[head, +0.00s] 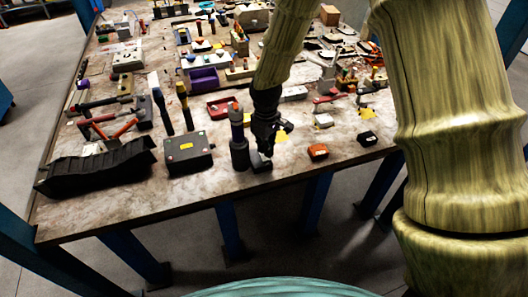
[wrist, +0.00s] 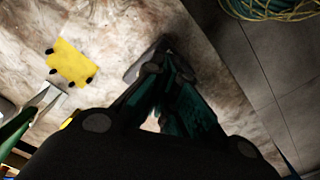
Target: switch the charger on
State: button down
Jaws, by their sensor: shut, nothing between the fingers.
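My gripper (head: 268,152) is shut and empty, pointing down low over the front part of the table. In the wrist view its fingertips (wrist: 162,62) meet over a small dark grey object (wrist: 142,66). This dark object (head: 261,165) also shows in the head view, by the front edge. It may be the charger, but I cannot be sure. Its switch is hidden or too small to make out, and I cannot tell whether the fingertips touch it. A flat black box (head: 176,154) with a yellow label lies further left.
A dark upright cylinder (head: 239,150) stands just left of my gripper. A yellow piece (wrist: 70,62) and a green-handled tool (wrist: 18,130) lie nearby. An orange item (head: 318,152) and a small black box (head: 367,138) are to the right. The cluttered table (head: 110,205) has bare room at its front left.

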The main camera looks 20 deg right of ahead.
aim_at(266, 158)
jog(key=shift+r+p, duration=1.65)
jog(key=shift+r, duration=0.65)
jog(key=shift+f, duration=0.1)
